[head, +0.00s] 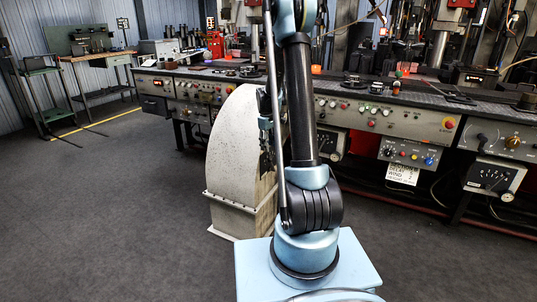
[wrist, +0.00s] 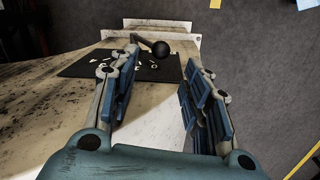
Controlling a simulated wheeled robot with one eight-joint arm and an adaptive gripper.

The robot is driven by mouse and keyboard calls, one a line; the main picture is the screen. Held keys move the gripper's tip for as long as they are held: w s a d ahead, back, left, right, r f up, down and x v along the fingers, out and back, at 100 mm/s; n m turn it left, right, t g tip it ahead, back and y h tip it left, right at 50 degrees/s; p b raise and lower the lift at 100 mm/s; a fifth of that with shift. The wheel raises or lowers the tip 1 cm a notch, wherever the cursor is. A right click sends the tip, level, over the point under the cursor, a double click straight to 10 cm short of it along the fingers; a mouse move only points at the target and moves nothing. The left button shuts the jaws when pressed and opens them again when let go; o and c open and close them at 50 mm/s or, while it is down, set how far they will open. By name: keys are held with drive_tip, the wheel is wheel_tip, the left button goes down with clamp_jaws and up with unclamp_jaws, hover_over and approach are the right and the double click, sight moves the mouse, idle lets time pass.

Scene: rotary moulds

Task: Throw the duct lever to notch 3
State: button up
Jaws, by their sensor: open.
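In the wrist view the duct lever (wrist: 143,42) is a dark rod with a black ball knob, seen from above. The knob lies over the far edge of a black plate (wrist: 88,63) with small white marks, too small to read. The plate sits on a pale, stained housing (wrist: 45,83). My gripper (wrist: 161,55) is open, with one finger on each side of the picture. The knob shows between the fingertips, and I cannot tell how far beyond them it is. In the head view the curved grey housing (head: 233,140) stands behind my arm, which hides the lever.
A long bench (head: 390,115) with control panels runs behind the housing. A panel with a paper label (head: 403,174) hangs below it. A green stand (head: 48,100) and a wooden table (head: 95,58) stand at the left. The grey floor (head: 110,220) at the front left is clear.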

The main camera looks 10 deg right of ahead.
drive_tip(key=shift+a+r, duration=0.1)
drive_tip(key=shift+r, duration=1.9)
drive_tip(key=shift+c, duration=0.6)
